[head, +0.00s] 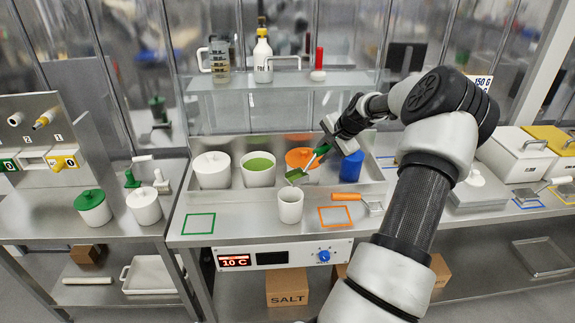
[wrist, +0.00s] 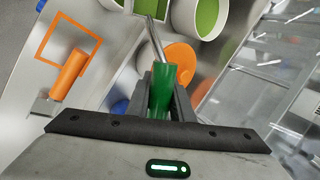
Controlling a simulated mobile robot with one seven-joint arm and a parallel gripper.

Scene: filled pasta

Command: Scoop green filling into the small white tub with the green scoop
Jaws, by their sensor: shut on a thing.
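My gripper (head: 334,137) is shut on the green handle of the scoop (head: 319,153); the handle also shows between the fingers in the wrist view (wrist: 161,92). The scoop's metal head (head: 297,175) tilts down to the left, with green filling visible in it. It is just above and behind the rim of the small white tub (head: 290,207); I cannot tell whether they touch. The larger white pot of green filling (head: 258,169) stands to the left, and its filling also shows in the wrist view (wrist: 206,16). The inside of the small tub is mostly hidden.
An orange-handled tool (head: 346,197) lies near the orange square outline (head: 334,224). The green square outline (head: 198,223) is empty.

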